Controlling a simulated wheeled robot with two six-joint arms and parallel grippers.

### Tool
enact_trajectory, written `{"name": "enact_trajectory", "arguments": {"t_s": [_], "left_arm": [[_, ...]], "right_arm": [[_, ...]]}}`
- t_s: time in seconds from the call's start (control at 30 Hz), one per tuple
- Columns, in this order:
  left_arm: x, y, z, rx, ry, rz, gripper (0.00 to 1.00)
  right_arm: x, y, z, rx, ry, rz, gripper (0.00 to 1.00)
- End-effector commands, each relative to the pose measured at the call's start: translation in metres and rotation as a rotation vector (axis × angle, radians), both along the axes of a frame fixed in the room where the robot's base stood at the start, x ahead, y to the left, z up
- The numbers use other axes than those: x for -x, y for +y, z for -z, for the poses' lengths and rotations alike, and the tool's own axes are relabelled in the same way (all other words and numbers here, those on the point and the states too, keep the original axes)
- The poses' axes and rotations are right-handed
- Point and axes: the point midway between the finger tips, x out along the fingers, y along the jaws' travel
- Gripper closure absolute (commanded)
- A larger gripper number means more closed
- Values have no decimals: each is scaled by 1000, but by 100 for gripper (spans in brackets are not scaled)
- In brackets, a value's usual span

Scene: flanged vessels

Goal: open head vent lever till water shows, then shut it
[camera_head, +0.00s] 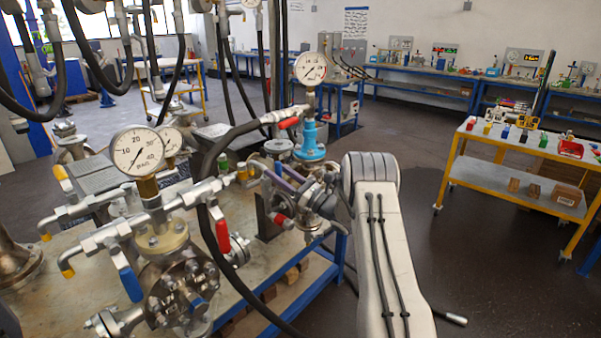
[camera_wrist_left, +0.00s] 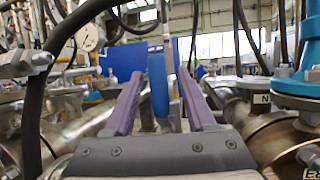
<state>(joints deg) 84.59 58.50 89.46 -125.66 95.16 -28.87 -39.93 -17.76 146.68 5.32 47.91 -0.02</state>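My left gripper (camera_head: 268,174) with purple fingers reaches left among the pipework, beside the blue flanged fitting (camera_head: 310,140). In the left wrist view the gripper (camera_wrist_left: 158,78) is open. A blue lever handle (camera_wrist_left: 158,86) stands upright between its fingers, with gaps visible on both sides. In the head view I cannot make this lever out behind the fingers. I cannot tell which lever is the head vent. No water shows in either view. My right gripper is not in view.
A dial gauge (camera_head: 310,68) stands above the blue fitting; another gauge (camera_head: 137,152) rises at left. A black hose (camera_head: 207,190) loops close by the gripper. A yellow cart (camera_head: 468,157) stands right, with open floor before it.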

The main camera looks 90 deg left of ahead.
Motion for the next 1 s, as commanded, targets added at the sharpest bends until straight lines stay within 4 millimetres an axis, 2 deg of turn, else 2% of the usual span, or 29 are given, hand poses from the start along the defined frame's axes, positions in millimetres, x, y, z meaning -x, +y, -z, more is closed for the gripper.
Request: {"name": "enact_trajectory", "arguments": {"t_s": [0.23,0.63,0.8,1.0], "left_arm": [[-14,-8,9,0,0,2,44],[-70,-46,37,2,0,3,44],[-79,-54,40,-1,0,0,44],[-80,-55,40,-1,-1,0,44]], "right_arm": [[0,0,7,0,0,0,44],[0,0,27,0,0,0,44],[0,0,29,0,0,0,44],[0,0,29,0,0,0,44]]}}
